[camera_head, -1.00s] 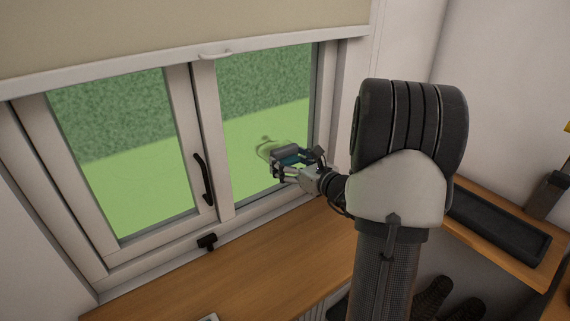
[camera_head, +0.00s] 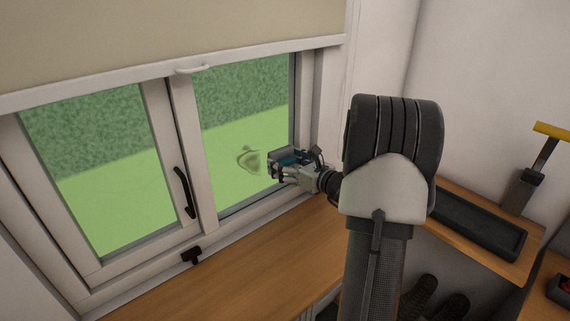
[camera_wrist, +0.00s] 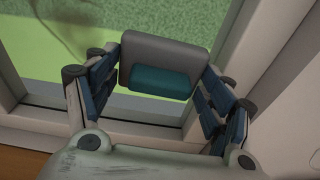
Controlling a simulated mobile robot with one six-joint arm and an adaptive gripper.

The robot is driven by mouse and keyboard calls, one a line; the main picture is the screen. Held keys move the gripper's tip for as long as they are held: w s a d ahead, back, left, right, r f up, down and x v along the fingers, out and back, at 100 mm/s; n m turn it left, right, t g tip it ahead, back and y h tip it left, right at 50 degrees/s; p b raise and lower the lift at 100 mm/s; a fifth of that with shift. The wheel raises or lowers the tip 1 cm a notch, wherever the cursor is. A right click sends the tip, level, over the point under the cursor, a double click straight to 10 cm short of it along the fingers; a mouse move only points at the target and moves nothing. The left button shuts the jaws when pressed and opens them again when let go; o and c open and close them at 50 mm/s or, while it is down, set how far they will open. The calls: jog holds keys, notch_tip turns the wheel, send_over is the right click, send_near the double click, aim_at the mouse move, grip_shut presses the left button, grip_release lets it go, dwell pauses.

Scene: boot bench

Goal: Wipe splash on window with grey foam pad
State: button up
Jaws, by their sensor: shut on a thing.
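My gripper (camera_head: 284,166) is shut on the grey foam pad (camera_wrist: 165,54), which has a teal part on its near side. In the wrist view the pad sits between the two blue-padded fingers, in front of the window. In the head view the pad (camera_head: 282,153) is at the right part of the right window pane (camera_head: 232,125). The splash (camera_head: 250,160) is a dull brownish smear on that pane, just left of the pad. Part of a faint smear (camera_wrist: 75,40) also shows at the upper left of the wrist view. I cannot tell whether the pad touches the glass.
A black handle (camera_head: 184,192) is on the middle frame and a black latch (camera_head: 191,256) on the lower frame. The blind (camera_head: 150,45) hangs above. The wooden sill (camera_head: 260,255) is mostly clear. A dark tray (camera_head: 478,222) lies on a shelf at right.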

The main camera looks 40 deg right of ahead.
aim_at(280, 148)
notch_tip(280, 148, up, 2)
jog(key=shift+p, duration=0.5)
jog(key=shift+w+a+f+b, duration=0.1)
jog(key=shift+a+b, duration=0.65)
jog(key=shift+a, duration=1.05)
jog(key=shift+w+a+f+b, duration=0.1)
jog(key=shift+a+b, duration=0.65)
jog(key=shift+a, duration=1)
jog(key=shift+w+a+r+b, duration=0.15)
jog(key=shift+a+b, duration=0.65)
jog(key=shift+a, duration=1.1)
jog(key=shift+w+a+f+b, duration=0.15)
jog(key=shift+a+b, duration=0.6)
jog(key=shift+a, duration=1.1)
jog(key=shift+w+r+p, duration=0.1)
jog(key=shift+r+p, duration=0.7)
jog(key=shift+r, duration=0.4)
jog(key=shift+s+d+f+p, duration=0.1)
jog(key=shift+s+d+p, duration=0.2)
jog(key=shift+d, duration=2.15)
jog(key=shift+s+d+r+p, duration=0.15)
jog(key=shift+d+p, duration=0.3)
jog(key=shift+d, duration=2)
jog(key=shift+s+d+f+p, duration=0.2)
jog(key=shift+d+p, duration=0.15)
jog(key=shift+d, duration=2.1)
jog(key=shift+s, duration=0.1)
